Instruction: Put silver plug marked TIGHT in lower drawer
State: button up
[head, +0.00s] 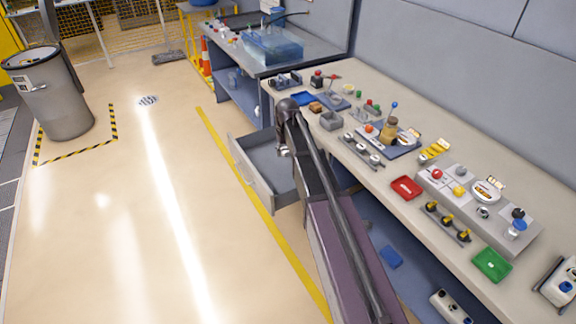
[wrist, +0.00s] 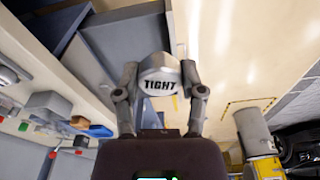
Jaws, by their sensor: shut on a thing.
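The silver plug (wrist: 160,82) marked TIGHT is held between the two fingertips of my gripper (wrist: 160,76) in the wrist view, its lettering facing the camera. The drawer also shows behind the plug in the wrist view (wrist: 118,38). My arm covers part of its right side.
The bench top (head: 340,82) carries many small parts, including a red tray (head: 406,188), a green tray (head: 492,264) and a grey bin (head: 330,121). A blue basin (head: 272,46) stands at the far end. A grey barrel (head: 52,95) stands at left. The floor between is clear.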

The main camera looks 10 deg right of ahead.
aim_at(275, 184)
jog(key=i, duration=0.95)
jog(key=u, duration=0.05)
